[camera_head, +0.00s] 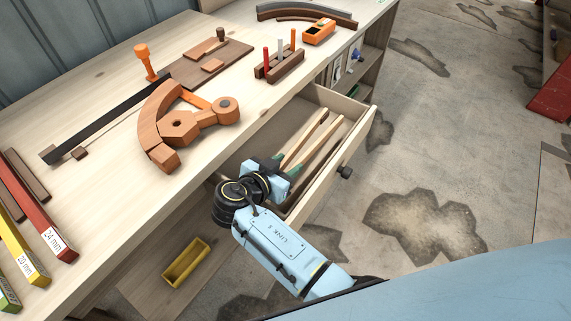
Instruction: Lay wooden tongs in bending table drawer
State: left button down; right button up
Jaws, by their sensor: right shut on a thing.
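The wooden tongs (322,140) are two long pale wooden strips with dark green parts near my gripper. They lie lengthwise within the open bending table drawer (357,136); I cannot tell whether they touch its floor. My right gripper (281,166) is shut on the near end of the tongs, over the near part of the drawer. The gripper and wrist hide that end and part of the drawer. The drawer is pulled out from the bench, with a dark round knob (345,172) on its front. My left gripper is not in view.
The wooden bench top (95,165) holds an orange-brown curved bending form (165,125), a tool rack (279,66) and an orange device (319,32). Coloured bars (35,205) lie at left. A yellow tray (186,262) sits below. The stained floor (440,130) at right is mostly clear.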

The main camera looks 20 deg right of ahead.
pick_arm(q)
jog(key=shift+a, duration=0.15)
pick_arm(e)
jog(key=o, duration=1)
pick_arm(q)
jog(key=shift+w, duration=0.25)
pick_arm(e)
jog(key=shift+o, duration=0.3)
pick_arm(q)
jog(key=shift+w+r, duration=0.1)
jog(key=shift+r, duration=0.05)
pick_arm(e)
jog(key=shift+r+p, duration=0.3)
jog(key=shift+p, duration=0.1)
jog(key=shift+r+p, duration=0.4)
jog(key=shift+p, duration=0.05)
jog(key=v, duration=0.6)
jog(key=shift+s+a, duration=0.2)
jog(key=shift+a, duration=0.1)
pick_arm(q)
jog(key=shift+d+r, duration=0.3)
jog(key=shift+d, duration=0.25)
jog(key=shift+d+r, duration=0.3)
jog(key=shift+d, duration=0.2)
pick_arm(e)
jog(key=shift+s+a+r, duration=0.2)
jog(key=shift+s+a, duration=0.05)
